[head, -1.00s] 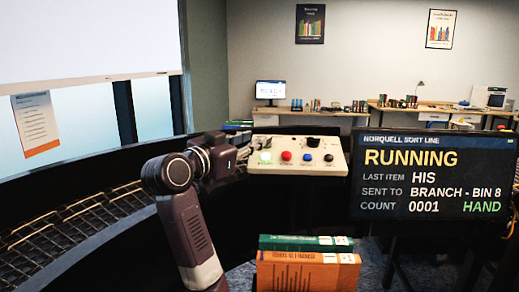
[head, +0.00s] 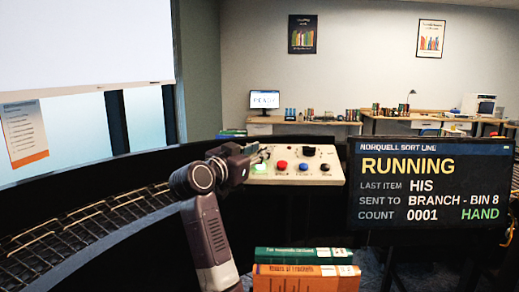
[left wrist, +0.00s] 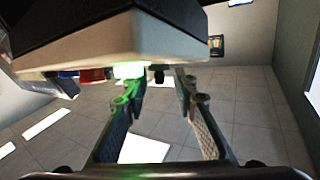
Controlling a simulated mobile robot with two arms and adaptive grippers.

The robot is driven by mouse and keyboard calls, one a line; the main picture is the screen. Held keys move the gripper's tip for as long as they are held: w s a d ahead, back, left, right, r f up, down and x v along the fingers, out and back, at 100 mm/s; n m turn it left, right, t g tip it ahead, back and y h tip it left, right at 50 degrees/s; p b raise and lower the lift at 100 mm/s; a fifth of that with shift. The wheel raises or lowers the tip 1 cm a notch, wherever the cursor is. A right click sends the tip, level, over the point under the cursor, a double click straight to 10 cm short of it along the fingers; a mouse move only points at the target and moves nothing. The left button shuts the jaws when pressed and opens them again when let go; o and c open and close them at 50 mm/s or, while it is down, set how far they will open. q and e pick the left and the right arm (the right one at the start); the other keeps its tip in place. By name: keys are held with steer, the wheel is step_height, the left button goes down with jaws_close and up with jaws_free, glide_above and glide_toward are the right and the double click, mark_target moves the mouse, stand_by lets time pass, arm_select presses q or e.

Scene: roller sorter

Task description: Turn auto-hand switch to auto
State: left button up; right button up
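The cream control panel (head: 300,178) stands in the middle of the head view. It has a lit green button (head: 259,168), a red button, a blue button and black controls. My left gripper (head: 264,154) is at the panel's upper left, by the green button. In the left wrist view its two fingers (left wrist: 160,98) are open and apart. A small black control (left wrist: 158,76), likely the switch, shows between and just beyond the fingertips, beside the green glow (left wrist: 130,70). Contact cannot be told. In the head view the gripper covers that spot. My right gripper is not in view.
A screen (head: 430,185) right of the panel reads RUNNING and HAND. Stacked books, green (head: 302,255) and orange (head: 300,280), stand in front of the panel. A curved roller track (head: 70,235) runs along the left. Desks stand at the back wall.

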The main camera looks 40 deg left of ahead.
arm_select(q)
steer(key=shift+c, duration=0.2)
jaws_close()
